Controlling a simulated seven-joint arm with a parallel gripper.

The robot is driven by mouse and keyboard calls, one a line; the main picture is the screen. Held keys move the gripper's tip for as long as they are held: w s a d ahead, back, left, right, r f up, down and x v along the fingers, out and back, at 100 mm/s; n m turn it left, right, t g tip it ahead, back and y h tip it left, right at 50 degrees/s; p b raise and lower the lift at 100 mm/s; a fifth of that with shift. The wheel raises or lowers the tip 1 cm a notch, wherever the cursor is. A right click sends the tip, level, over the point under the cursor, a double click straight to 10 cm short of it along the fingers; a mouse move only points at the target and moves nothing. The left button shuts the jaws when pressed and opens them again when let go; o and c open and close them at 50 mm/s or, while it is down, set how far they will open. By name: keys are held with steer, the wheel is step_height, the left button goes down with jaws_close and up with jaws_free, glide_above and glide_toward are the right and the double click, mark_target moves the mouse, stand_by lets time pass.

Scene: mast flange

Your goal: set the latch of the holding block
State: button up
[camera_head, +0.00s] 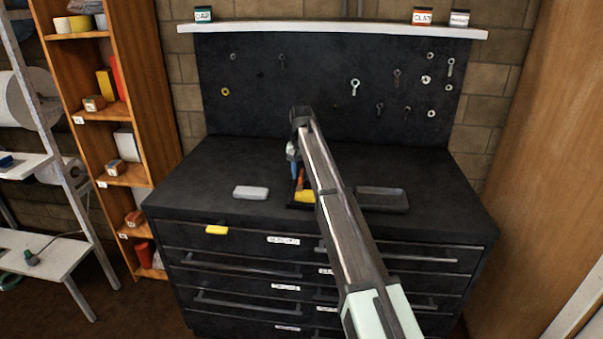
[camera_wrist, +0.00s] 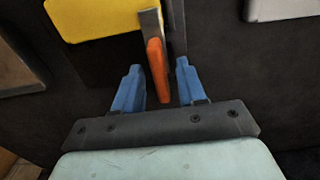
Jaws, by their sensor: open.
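The holding block shows as a yellow part (camera_head: 304,196) on a dark base on the bench, partly hidden behind my arm. The yellow part is also at the upper left of the wrist view (camera_wrist: 92,18). An orange latch lever (camera_wrist: 157,72) with a grey metal piece (camera_wrist: 150,22) at its far end stands beside the yellow part. In the head view the orange (camera_head: 300,179) is just visible next to my arm. My gripper (camera_wrist: 158,66) is open, its blue fingers on either side of the orange lever, with a gap showing on both sides. It also shows in the head view (camera_head: 292,152).
A white block (camera_head: 251,192) lies left of the holding block and a dark shallow tray (camera_head: 382,199) lies right. A dark pegboard (camera_head: 330,85) with hanging tools rises behind. A yellow tab (camera_head: 216,230) is on the drawer front.

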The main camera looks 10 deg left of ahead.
jaws_close()
stand_by(0.3)
steer(key=shift+n, duration=0.4)
steer(key=n, duration=0.8)
steer(key=shift+n, duration=0.3)
steer(key=n, duration=0.4)
steer(key=shift+s+f, duration=0.1)
steer(key=shift+n, duration=2.2)
